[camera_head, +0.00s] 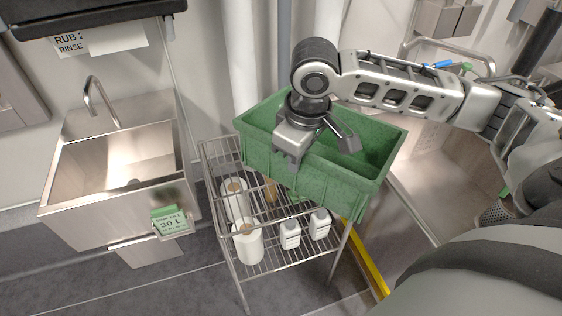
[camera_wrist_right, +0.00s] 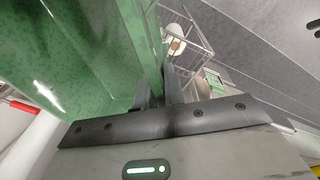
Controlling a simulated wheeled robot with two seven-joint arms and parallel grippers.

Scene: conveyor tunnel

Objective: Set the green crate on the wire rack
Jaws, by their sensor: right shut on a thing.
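The green crate (camera_head: 330,175) is in the middle of the head view, level or slightly tilted, and looks empty. My right gripper (camera_head: 296,158) is shut on its near long wall. In the right wrist view the crate (camera_wrist_right: 75,50) fills the left side, with the fingers (camera_wrist_right: 158,95) at its wall. The wire rack (camera_head: 285,262) stands below and behind the crate, which covers much of its top shelf. I cannot tell whether the crate touches the rack. My left gripper is not in view.
On the rack's lower shelf are paper rolls (camera_head: 248,246) and white bottles (camera_head: 290,234). A steel sink (camera_head: 120,165) stands to the left. A yellow strip (camera_head: 372,268) runs along the floor at right. Pipes rise behind the crate.

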